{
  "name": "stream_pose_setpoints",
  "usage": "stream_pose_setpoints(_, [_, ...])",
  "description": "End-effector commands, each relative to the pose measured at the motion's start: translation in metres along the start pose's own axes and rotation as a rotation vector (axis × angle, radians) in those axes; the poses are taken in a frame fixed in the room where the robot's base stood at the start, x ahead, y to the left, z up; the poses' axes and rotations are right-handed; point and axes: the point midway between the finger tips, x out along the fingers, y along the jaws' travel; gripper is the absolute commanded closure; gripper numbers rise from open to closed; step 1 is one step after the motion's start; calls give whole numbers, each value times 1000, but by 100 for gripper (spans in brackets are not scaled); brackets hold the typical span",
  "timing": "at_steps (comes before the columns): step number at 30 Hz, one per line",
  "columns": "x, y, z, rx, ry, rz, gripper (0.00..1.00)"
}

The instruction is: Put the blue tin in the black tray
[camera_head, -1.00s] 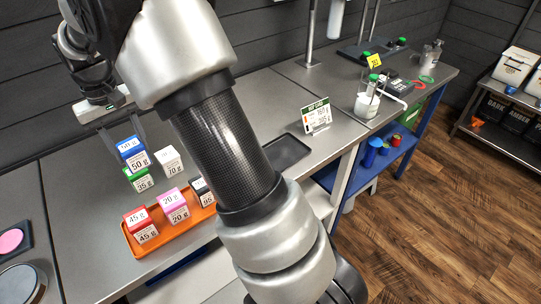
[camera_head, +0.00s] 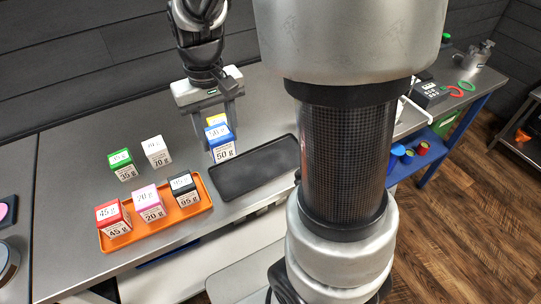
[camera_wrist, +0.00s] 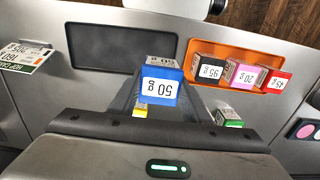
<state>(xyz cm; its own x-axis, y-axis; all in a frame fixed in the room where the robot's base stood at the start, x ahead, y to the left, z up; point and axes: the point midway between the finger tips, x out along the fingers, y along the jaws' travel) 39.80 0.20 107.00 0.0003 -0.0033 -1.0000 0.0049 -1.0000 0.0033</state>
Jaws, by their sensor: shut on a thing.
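My gripper (camera_head: 215,122) is shut on the blue tin (camera_head: 221,141), marked 50 g. In the wrist view the blue tin (camera_wrist: 161,88) sits between the two fingers, with its label facing the camera. The black tray (camera_head: 260,170) is a shallow, empty rectangle on the bench. In the wrist view the black tray (camera_wrist: 95,50) is up and left of the tin. The tin's exact height above the bench is hard to tell.
A yellow tin (camera_head: 216,119) stands behind the blue one, partly hidden. Green (camera_head: 122,164) and white (camera_head: 156,151) tins stand to the left. An orange tray (camera_head: 165,227) holds red, pink and black tins. My arm covers the bench right of the black tray.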

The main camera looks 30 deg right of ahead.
Motion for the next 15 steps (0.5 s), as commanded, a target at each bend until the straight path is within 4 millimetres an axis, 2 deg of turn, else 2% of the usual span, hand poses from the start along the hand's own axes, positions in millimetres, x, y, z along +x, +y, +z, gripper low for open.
stream_pose_setpoints(5, [5,3,10,4,-1,-4,82])
stream_pose_setpoints(15, [60,3,11,5,-2,-4,82])
